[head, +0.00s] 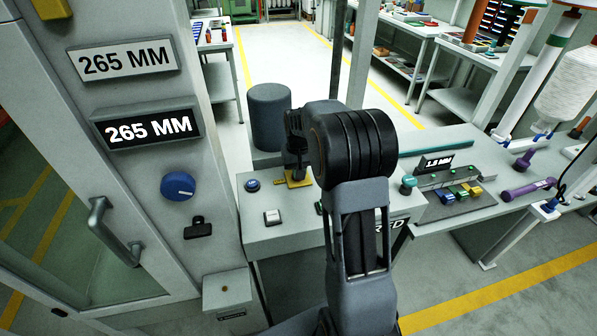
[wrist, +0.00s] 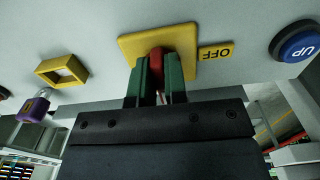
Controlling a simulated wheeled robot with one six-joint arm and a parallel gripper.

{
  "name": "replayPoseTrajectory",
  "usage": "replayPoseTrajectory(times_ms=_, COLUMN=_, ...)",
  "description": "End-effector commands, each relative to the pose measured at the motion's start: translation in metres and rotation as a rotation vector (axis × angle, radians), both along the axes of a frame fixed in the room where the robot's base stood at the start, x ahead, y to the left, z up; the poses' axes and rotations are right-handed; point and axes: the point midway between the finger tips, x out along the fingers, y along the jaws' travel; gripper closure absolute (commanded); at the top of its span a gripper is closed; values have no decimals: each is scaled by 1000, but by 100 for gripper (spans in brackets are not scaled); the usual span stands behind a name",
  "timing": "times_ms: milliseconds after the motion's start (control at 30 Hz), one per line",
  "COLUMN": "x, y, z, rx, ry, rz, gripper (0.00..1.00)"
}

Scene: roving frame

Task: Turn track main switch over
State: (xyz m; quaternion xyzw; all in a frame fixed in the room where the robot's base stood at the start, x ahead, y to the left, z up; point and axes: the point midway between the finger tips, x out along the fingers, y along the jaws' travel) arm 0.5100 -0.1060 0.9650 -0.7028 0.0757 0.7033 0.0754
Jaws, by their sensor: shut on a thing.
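In the wrist view, the red handle of the main switch (wrist: 157,58) stands on a yellow plate (wrist: 185,40). A yellow label reading OFF, upside down in this view, sits beside the plate (wrist: 215,53). My gripper (wrist: 160,78) has its two green fingers closed on either side of the red handle. In the head view my gripper (head: 296,160) is over the yellow plate (head: 299,181) on the grey console (head: 300,235). The handle is hidden there behind the gripper.
A blue UP button (wrist: 297,42) is beside the switch. On the other side are a yellow hasp frame (wrist: 62,70) and a purple padlock (wrist: 33,107). A cabinet with a blue knob (head: 178,186) stands left; a workbench (head: 470,215) lies right.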

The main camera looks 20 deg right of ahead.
Motion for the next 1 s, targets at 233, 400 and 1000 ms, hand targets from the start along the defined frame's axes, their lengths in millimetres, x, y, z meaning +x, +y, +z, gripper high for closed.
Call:
replayPoseTrajectory(times_ms=233, x=1, y=0, z=1, rx=0, ry=-4, rz=-4, gripper=100)
replayPoseTrajectory(times_ms=400, x=1, y=0, z=1, rx=0, ry=-3, rz=-3, gripper=72)
replayPoseTrajectory(times_ms=1000, x=1, y=0, z=29, rx=-1, ry=-6, rz=-1, gripper=61)
